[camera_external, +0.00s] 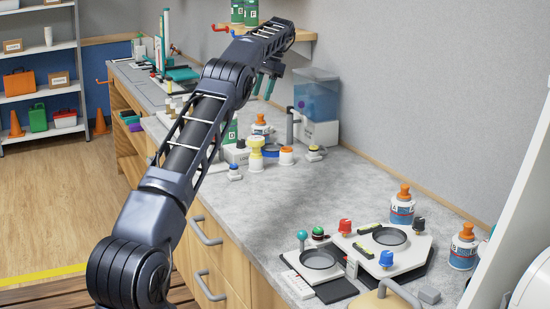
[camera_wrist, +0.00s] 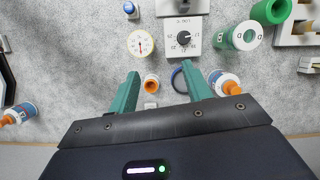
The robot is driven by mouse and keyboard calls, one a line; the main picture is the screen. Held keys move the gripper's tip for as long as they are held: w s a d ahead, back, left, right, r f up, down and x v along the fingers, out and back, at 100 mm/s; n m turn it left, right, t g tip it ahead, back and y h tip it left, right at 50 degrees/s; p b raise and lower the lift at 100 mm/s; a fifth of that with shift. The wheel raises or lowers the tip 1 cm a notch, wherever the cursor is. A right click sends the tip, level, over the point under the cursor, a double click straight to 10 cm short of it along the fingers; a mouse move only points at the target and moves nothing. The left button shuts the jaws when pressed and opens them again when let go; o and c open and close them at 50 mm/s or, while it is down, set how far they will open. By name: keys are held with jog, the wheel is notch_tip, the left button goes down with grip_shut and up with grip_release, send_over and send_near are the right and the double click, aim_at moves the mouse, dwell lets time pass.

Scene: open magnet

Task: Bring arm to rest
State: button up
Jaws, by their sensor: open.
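My arm reaches up and away over the counter in the external view, bent at a high elbow. My gripper (camera_external: 267,76) is at the far end of it, above the back part of the counter, small and partly hidden by the arm. In the wrist view my gripper (camera_wrist: 163,83) shows two green fingers spread wide apart with nothing held between them. The grey speckled counter (camera_wrist: 85,70) lies below the fingers. An orange-capped container (camera_wrist: 152,84) shows between the fingertips, apart from them.
A dial box (camera_wrist: 183,39) and a yellow-rimmed gauge (camera_wrist: 140,43) stand past the fingertips. A blue water tank (camera_external: 316,100) stands by the wall near my gripper. The counter's middle (camera_external: 310,190) is clear.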

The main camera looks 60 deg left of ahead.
jog(key=w+d+r+t, duration=0.1)
jog(key=d+r, duration=0.6)
jog(key=d, duration=0.3)
jog(key=w+d+r+t, duration=0.1)
jog(key=w+d+r, duration=0.1)
jog(key=d+r, duration=0.7)
jog(key=s+d+r+t, duration=0.1)
jog(key=s+d+r, duration=0.15)
jog(key=d, duration=0.45)
jog(key=s+d+r+y, duration=0.1)
jog(key=s+d, duration=0.2)
jog(key=d, duration=0.5)
jog(key=s+d+r+t, duration=0.1)
jog(key=s+d+r, duration=0.1)
jog(key=d, duration=0.5)
jog(key=s+d+f+m+t, duration=0.1)
jog(key=s+d+f+t, duration=0.1)
jog(key=s+d, duration=1.45)
jog(key=s+d+f+t+h, duration=0.1)
jog(key=s+d+f+t, duration=0.1)
jog(key=s+d+f, duration=1.1)
jog(key=s, duration=0.3)
jog(key=shift+s+m, duration=0.3)
jog(key=shift+m, duration=0.1)
